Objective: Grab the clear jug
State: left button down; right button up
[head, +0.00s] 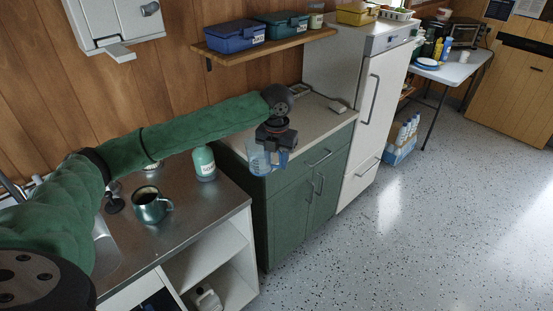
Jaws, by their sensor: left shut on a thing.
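The clear jug (258,160) is a bluish see-through vessel at the near edge of the green cabinet's worktop in the head view. My left gripper (274,152) reaches in from the left above the cabinet and points down. It is shut on the jug, with its fingers at the jug's right side. The gripper body covers part of the jug. I cannot tell whether the jug's base touches the worktop. My right gripper is not in view.
A green mug (150,205) and a pale green bottle (204,163) stand on the steel counter (185,232) at left. A shelf (265,45) with lidded boxes hangs above. A white fridge (375,100) stands right of the green cabinet (290,205). The speckled floor (430,230) is clear.

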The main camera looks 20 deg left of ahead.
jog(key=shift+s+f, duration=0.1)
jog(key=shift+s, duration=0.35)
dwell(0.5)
